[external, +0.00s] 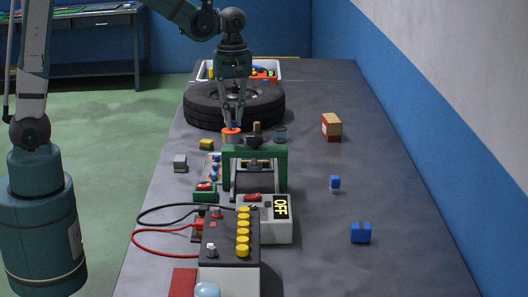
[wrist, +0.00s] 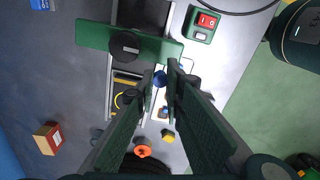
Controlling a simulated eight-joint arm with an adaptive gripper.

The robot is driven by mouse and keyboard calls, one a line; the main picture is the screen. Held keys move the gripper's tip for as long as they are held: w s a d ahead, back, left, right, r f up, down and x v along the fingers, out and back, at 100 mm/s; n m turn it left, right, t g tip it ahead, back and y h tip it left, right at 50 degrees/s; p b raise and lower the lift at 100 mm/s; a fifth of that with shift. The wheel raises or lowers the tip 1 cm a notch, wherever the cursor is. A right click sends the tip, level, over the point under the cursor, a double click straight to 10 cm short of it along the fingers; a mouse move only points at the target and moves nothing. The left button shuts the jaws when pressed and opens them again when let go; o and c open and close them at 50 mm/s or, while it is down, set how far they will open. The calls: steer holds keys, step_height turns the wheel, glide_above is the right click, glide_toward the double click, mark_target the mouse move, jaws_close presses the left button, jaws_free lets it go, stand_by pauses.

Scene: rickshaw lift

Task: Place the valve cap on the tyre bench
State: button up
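A small blue cap (external: 235,124), which I take to be the valve cap, sits between the fingertips of my gripper (external: 234,123). In the wrist view the same blue cap (wrist: 160,79) shows between the two tips of my gripper (wrist: 161,76), which look closed on it. My gripper points down, in front of the black tyre (external: 262,107) and above the work surface, near an orange ring-shaped piece (external: 231,135). The grey bench (external: 310,190) carries the tyre; no separate tyre bench can be told.
A green frame (external: 232,153) stands close in front of my gripper, with a white tray of blue pieces (external: 218,158) to its left. A battery with yellow caps (external: 215,255) and cables stands nearer. A red-and-tan box (external: 331,127) and blue pieces lie right. Right-hand bench is mostly clear.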

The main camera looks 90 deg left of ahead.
steer(key=s+a+f, duration=0.1)
steer(key=s+f, duration=0.2)
steer(key=s, duration=1.5)
glide_above(170, 184)
step_height(170, 184, down, 6)
steer(key=shift+b, duration=0.4)
steer(key=shift+w+f+b, duration=0.1)
steer(key=shift+f+b, duration=0.55)
steer(key=shift+f, duration=2.25)
steer(key=shift+f, duration=0.15)
steer(key=shift+f+b, duration=0.5)
steer(key=shift+f, duration=1.45)
steer(key=shift+f, duration=0.2)
